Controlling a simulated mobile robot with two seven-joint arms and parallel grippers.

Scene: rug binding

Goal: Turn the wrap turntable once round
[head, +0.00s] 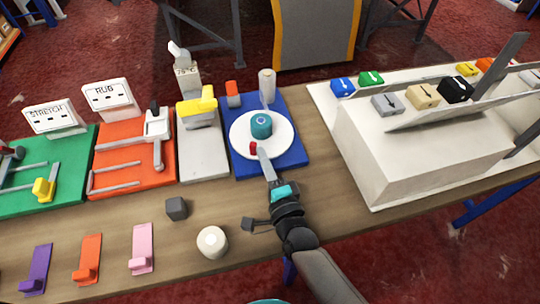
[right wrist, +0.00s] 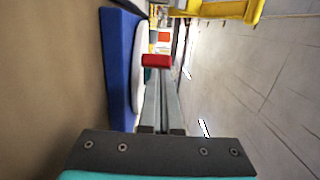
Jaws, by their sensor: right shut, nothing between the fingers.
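The wrap turntable is a white round disc (head: 241,143) on a blue base (head: 291,157), with a teal roll (head: 261,125) standing at its middle. A small red peg (head: 253,148) stands at the disc's near left edge. My right gripper (head: 262,152) is shut and empty, with its fingertips at the disc's near rim, close beside the red peg; I cannot tell if they touch. In the right wrist view the red peg (right wrist: 156,61) shows just beyond the fingertips, and the blue base (right wrist: 119,70) and white disc lie to the left. My left gripper is not in view.
An orange station (head: 130,130), a grey plate with a yellow tool (head: 199,107), and a green station stand left. A white box (head: 420,150) with colored blocks stands right. A grey cube (head: 176,208) and white roll (head: 212,242) lie on the table near my arm.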

